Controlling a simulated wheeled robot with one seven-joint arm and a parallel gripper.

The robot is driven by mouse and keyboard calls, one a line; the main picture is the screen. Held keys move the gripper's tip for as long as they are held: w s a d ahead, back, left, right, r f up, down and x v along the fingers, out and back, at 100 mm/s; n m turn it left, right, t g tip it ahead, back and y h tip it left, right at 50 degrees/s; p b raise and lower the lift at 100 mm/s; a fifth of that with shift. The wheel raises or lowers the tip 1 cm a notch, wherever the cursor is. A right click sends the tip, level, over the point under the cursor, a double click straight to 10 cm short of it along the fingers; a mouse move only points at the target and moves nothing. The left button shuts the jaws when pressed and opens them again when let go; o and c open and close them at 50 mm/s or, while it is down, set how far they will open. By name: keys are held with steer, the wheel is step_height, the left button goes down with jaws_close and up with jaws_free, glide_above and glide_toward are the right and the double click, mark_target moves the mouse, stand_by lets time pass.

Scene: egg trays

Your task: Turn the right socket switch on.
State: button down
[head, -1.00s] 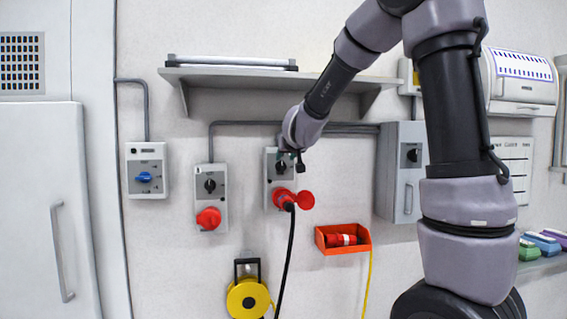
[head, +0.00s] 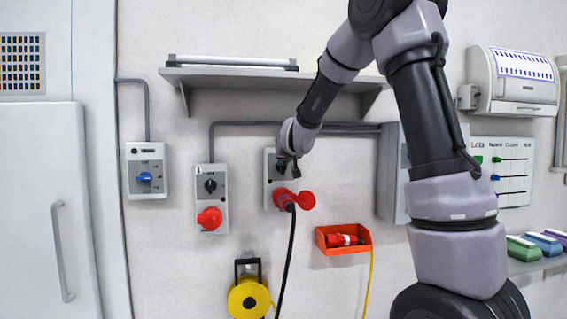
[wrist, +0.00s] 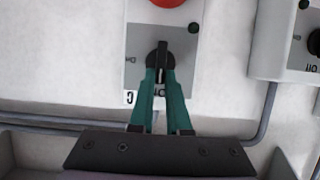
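The right socket box (head: 268,196) is a grey wall unit with a black rotary switch (wrist: 160,58) above a red socket (head: 284,199). A plug with a black cable sits in the socket, its red lid swung out to the right. My gripper (wrist: 161,76) has teal fingers on both sides of the switch's knob and looks shut on it. In the wrist view the knob's bar points straight up and down in the picture. In the head view my gripper (head: 286,163) partly hides the switch.
A left socket box (head: 221,185) with a black switch and red cover is beside it, then a box with a blue knob (head: 145,177). A shelf (head: 230,77) hangs above, an orange bin (head: 343,249) below right, a yellow reel (head: 247,298) below. A grey cabinet (head: 388,170) is at right.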

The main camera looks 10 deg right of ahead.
mark_target(285, 167)
steer(key=shift+d, duration=0.1)
steer(key=shift+d+f+m+y, duration=0.1)
steer(key=shift+d+m+y, duration=0.4)
steer(key=shift+m+y, duration=0.45)
steer(key=m, duration=0.1)
steer(key=m+y, duration=0.1)
steer(key=m, duration=0.1)
steer(key=shift+d+f+m+t+y, duration=0.25)
steer(key=shift+d+t+y, duration=0.05)
steer(key=shift+d+y, duration=0.05)
steer(key=m, duration=0.1)
steer(key=m+y, duration=0.1)
steer(key=f+m+t+y, duration=0.1)
steer(key=m, duration=0.1)
steer(key=shift+d, duration=0.3)
steer(key=m, duration=0.2)
steer(key=f+m+t+y, duration=0.1)
steer(key=m, duration=0.1)
steer(key=c, duration=0.9)
jaws_free()
